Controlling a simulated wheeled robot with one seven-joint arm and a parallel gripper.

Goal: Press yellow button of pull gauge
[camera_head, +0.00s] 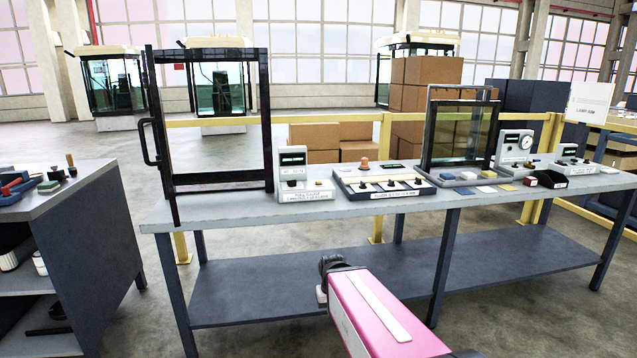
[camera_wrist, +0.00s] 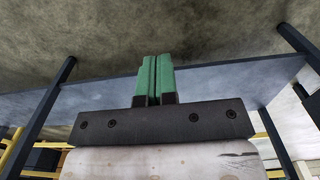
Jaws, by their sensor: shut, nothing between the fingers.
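The gauge (camera_head: 293,165) is a small pale box with a dark display, standing on the grey bench just right of the black door frame. A label plate sits at its front; its print is too small to read surely. A small yellowish spot (camera_head: 319,183) on its right base looks like the yellow button. My gripper (camera_wrist: 153,80) shows green fingers pressed together, with nothing between them. In the head view my pink arm is low in front of the bench, well below and apart from the gauge. The gauge is not seen in the wrist view.
The bench (camera_head: 240,205) has a lower shelf (camera_head: 260,285) and dark legs. A black door frame (camera_head: 160,110) stands left of the gauge, a control panel (camera_head: 383,186) to its right. A side cabinet (camera_head: 85,220) stands left. Open floor lies between cabinet and bench.

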